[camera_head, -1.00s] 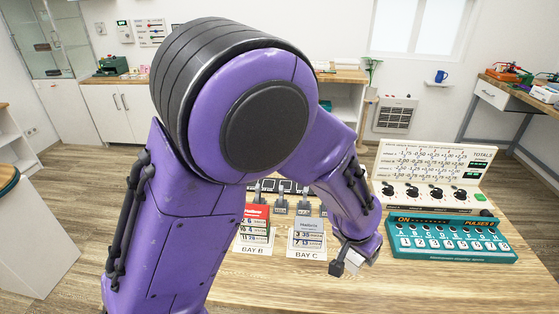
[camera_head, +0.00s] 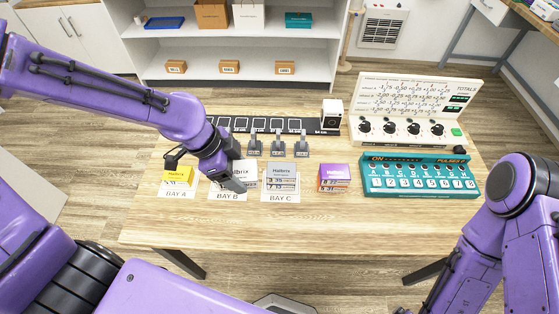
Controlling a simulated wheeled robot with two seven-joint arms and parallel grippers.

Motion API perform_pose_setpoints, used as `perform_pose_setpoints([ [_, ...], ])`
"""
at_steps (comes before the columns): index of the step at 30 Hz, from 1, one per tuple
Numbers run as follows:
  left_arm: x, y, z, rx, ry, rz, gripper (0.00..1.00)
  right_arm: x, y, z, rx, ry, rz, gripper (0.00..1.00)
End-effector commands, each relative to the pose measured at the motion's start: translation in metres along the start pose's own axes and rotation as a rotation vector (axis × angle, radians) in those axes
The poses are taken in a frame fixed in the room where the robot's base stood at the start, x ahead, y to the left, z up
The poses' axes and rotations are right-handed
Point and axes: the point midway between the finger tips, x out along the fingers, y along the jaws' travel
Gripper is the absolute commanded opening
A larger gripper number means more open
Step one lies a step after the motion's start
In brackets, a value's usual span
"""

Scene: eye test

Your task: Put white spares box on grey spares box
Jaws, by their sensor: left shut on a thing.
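My left gripper (camera_head: 233,181) reaches in from the left over the BAY B card and is shut on the white spares box (camera_head: 245,171). The box is marked "Halbrix" and is partly hidden by the gripper. I cannot tell whether it is clear of what is under it. The grey spares box (camera_head: 281,175), with a number label on its front, stands on the BAY C card just right of the white box. My right arm (camera_head: 519,187) is at the right edge, and its gripper is out of view.
A yellow box (camera_head: 178,174) is on the BAY A card at left. A purple-and-red box (camera_head: 334,178) stands right of BAY C. Behind are small grey stands (camera_head: 278,146), a dark strip and a white block (camera_head: 332,113). A teal switch panel (camera_head: 420,177) is at right. The front tabletop (camera_head: 300,228) is clear.

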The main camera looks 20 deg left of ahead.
Motion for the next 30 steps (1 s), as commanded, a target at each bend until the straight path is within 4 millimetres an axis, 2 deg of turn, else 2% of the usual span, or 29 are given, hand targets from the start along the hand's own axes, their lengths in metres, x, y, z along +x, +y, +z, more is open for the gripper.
perform_pose_setpoints([
  [1, -0.004, 0.005, -0.003, 0.057, 0.003, 0.027, 0.35, -0.004, 0.0, -0.002, 0.0, 0.0, 0.0, 0.94],
  [2, -0.002, 0.006, -0.002, 0.085, 0.001, 0.034, 0.29, 0.0, 0.0, -0.001, 0.001, 0.001, 0.0, 0.94],
  [4, 0.009, 0.002, -0.001, 0.112, -0.001, 0.043, 0.29, 0.016, -0.002, 0.006, 0.001, 0.001, 0.0, 0.94],
  [10, 0.039, -0.032, -0.013, 0.116, -0.005, 0.044, 0.29, 0.064, -0.006, 0.026, 0.0, 0.0, 0.0, 0.94],
  [11, 0.033, -0.037, -0.021, 0.113, -0.004, 0.049, 0.29, 0.05, -0.004, 0.021, 0.0, 0.0, 0.0, 0.94],
  [14, 0.047, -0.059, -0.03, 0.112, -0.004, 0.05, 0.29, 0.043, -0.004, 0.017, 0.001, 0.001, 0.0, 0.94],
  [21, 0.099, -0.094, -0.035, 0.113, -0.003, 0.05, 0.29, 0.038, -0.004, 0.015, 0.001, 0.001, 0.0, 0.94],
  [26, 0.117, -0.105, -0.036, 0.113, -0.002, 0.048, 0.29, 0.036, -0.003, 0.014, 0.001, 0.001, 0.0, 0.94],
  [30, 0.137, -0.106, -0.028, 0.113, -0.002, 0.05, 0.29, 0.026, -0.002, 0.01, 0.0, 0.001, 0.0, 0.94],
])
